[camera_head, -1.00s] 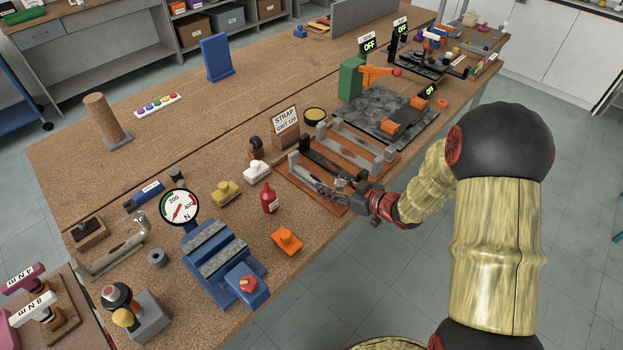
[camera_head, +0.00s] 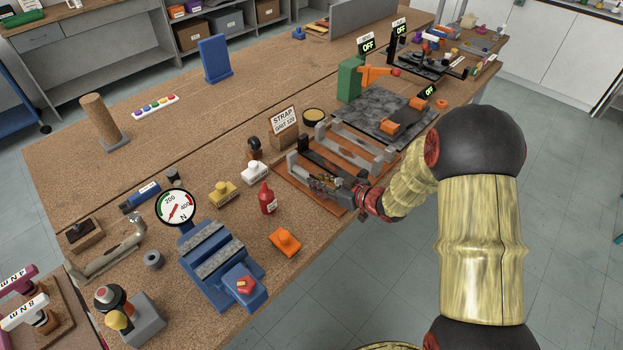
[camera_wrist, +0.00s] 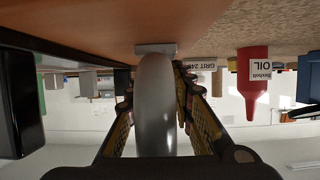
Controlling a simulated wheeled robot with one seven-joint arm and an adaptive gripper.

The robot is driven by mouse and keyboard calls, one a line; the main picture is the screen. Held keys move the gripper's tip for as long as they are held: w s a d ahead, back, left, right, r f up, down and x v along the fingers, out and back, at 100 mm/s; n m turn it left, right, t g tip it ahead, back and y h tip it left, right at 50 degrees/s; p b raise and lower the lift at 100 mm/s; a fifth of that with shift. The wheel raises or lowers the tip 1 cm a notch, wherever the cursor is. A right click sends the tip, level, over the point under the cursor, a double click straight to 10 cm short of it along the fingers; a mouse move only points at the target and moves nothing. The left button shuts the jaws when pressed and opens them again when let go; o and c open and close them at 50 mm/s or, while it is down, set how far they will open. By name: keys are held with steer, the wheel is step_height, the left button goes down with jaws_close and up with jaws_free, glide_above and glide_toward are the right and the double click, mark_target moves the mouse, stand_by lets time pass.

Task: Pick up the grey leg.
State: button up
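The grey leg (camera_wrist: 156,110) is a smooth, rounded grey bar in the wrist view, running away from the camera between my fingers. Its far end meets a small grey block (camera_wrist: 156,48) above the orange-brown board. My gripper (camera_wrist: 155,80) is open, with one finger on each side of the leg. A narrow gap shows at the left finger; contact at the right finger cannot be told. In the head view my gripper (camera_head: 322,183) is low over the front of the brown rack (camera_head: 300,193), and the grey leg is mostly hidden there.
A black bar (camera_head: 319,156) lies in the rack behind my gripper. A red oil bottle (camera_head: 267,199) stands left of the rack, with an orange block (camera_head: 285,241) nearer the front. A blue vise (camera_head: 213,265) with a dial is further left. The floor at right is clear.

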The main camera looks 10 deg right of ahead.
jaws_close()
stand_by(0.6)
